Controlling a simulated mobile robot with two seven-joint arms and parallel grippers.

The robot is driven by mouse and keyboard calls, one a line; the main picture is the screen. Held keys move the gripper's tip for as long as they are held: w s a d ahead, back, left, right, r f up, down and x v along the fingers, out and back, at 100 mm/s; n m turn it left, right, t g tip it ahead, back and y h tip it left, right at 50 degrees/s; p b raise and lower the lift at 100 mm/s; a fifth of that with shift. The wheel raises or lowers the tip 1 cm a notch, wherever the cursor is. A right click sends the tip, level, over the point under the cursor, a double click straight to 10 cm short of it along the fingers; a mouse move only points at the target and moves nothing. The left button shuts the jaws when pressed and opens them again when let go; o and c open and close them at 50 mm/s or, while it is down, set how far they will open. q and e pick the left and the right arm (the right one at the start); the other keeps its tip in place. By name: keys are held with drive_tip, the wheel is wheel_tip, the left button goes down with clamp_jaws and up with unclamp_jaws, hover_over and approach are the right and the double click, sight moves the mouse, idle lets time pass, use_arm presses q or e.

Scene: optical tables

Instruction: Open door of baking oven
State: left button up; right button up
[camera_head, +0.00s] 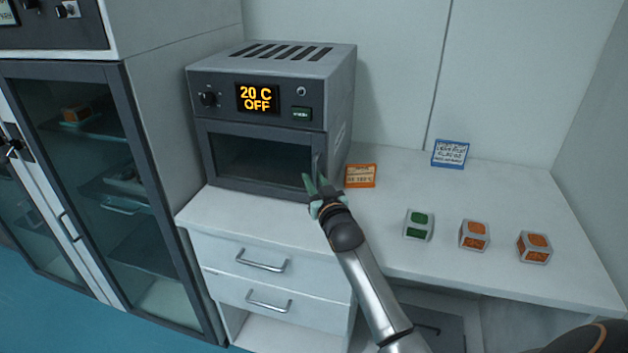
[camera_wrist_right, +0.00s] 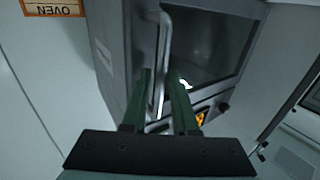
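The baking oven (camera_head: 270,115) stands on the white counter, with a display reading "20 C OFF". Its dark-windowed door (camera_head: 262,158) is closed. The vertical door handle (camera_head: 317,165) is at the door's right edge. My right gripper (camera_head: 317,181) is at the handle's lower part. In the right wrist view, the handle (camera_wrist_right: 164,50) runs between the two green fingers of my right gripper (camera_wrist_right: 159,72), which are apart on either side of it. I cannot tell whether either finger touches it. My left gripper is not in view.
An orange oven label (camera_head: 360,176) stands right of the oven, and a blue label (camera_head: 450,153) farther back. A green-topped block (camera_head: 418,225) and two orange-topped blocks (camera_head: 474,236) (camera_head: 534,247) sit on the counter. A glass-door cabinet (camera_head: 120,180) is at left.

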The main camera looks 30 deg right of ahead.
drive_tip(key=shift+w, duration=0.1)
drive_tip(key=shift+c, duration=0.4)
clamp_jaws()
idle(1.0)
